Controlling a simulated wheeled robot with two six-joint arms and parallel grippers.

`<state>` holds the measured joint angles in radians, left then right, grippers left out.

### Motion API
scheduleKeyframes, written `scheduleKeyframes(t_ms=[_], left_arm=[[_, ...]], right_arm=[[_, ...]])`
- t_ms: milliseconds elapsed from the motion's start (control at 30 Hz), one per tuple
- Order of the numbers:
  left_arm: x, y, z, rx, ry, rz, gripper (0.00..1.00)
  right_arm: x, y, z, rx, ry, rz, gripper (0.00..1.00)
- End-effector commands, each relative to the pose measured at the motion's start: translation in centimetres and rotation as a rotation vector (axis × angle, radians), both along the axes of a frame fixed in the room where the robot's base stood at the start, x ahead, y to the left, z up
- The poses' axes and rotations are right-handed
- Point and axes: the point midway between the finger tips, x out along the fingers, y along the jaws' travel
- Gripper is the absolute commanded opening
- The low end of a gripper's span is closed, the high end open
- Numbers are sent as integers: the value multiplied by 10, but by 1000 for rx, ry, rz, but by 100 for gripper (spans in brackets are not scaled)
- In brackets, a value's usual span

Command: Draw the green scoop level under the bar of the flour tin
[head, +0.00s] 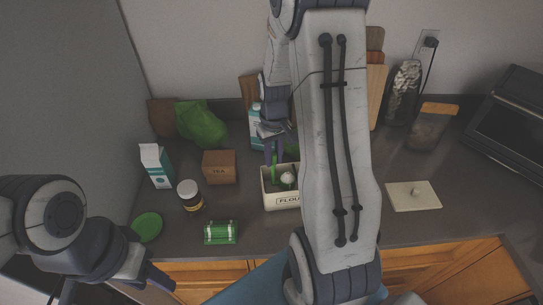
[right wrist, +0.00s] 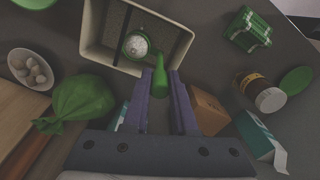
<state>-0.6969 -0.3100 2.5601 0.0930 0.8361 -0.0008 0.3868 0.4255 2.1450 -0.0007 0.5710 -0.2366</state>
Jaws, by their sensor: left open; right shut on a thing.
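The cream flour tin (head: 268,199) stands open on the counter, partly hidden behind my right arm. In the right wrist view its rim (right wrist: 91,45) shows at the top. My right gripper (head: 273,153) is shut on the handle of the green scoop (head: 274,167), above the tin. In the right wrist view the scoop's handle (right wrist: 160,74) is between the fingers, and its round bowl holds white flour (right wrist: 137,45) within the tin's opening. My left gripper (head: 158,277) is open and empty at the counter's front left.
A tea box (head: 219,167), a dark jar (head: 190,196) and a carton (head: 157,167) stand left of the tin. A green bundle (head: 221,232) and green disc (head: 147,227) lie in front. A cream lid (head: 413,196) lies at right, with clear counter around it.

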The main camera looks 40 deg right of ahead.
Motion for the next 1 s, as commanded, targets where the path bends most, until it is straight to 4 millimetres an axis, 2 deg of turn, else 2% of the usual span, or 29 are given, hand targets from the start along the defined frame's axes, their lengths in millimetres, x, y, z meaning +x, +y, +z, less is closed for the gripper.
scheduleKeyframes(t_ms=[1000], left_arm=[[0, 0, 4, 0, 0, -1, 50]], right_arm=[[-20, -40, 0, 0, 0, -1, 0]])
